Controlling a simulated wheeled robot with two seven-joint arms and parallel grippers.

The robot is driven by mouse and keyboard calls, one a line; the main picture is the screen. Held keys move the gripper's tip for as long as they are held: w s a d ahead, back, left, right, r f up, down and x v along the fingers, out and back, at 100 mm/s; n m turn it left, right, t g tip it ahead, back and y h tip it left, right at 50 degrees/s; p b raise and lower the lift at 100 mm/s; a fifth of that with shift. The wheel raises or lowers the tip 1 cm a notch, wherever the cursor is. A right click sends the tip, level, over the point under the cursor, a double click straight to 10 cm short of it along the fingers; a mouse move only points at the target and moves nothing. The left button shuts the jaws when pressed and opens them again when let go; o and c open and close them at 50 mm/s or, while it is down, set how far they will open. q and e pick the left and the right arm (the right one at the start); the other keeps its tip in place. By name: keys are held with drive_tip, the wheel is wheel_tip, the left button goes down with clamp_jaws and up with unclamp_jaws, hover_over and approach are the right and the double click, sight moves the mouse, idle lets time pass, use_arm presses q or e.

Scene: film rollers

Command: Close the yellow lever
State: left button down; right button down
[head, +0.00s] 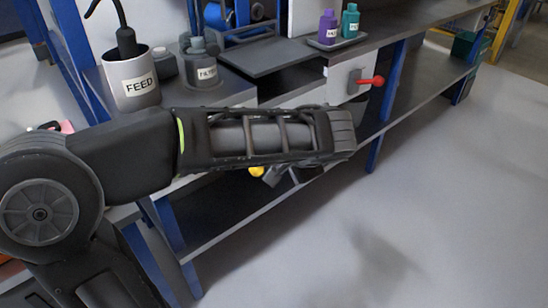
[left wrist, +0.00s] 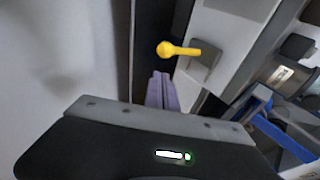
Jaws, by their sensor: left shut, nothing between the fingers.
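The yellow lever (left wrist: 180,49) sticks out from a grey mounting plate (left wrist: 206,60) on the bench front in the left wrist view, with its round knob at the left end. In the head view only its yellow knob (head: 257,171) shows below my left arm; the rest is hidden. My left gripper (left wrist: 161,78) is shut and empty, its fingertips close to the lever near the knob. I cannot tell whether they touch. In the head view the gripper (head: 283,175) is mostly behind my forearm. My right gripper is in neither view.
A red lever (head: 372,81) sits farther right on the bench front. A FEED container (head: 131,80), a grey bottle (head: 203,72) and a tray (head: 340,42) with purple and teal bottles stand on the bench. Blue legs (head: 380,125) support it. The floor at right is clear.

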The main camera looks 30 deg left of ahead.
use_arm(q)
drive_tip(key=v, duration=0.4)
drive_tip(key=shift+s+d+r+p, duration=0.1)
drive_tip(key=shift+s+d+p, duration=0.1)
drive_tip(key=shift+d+p, duration=0.15)
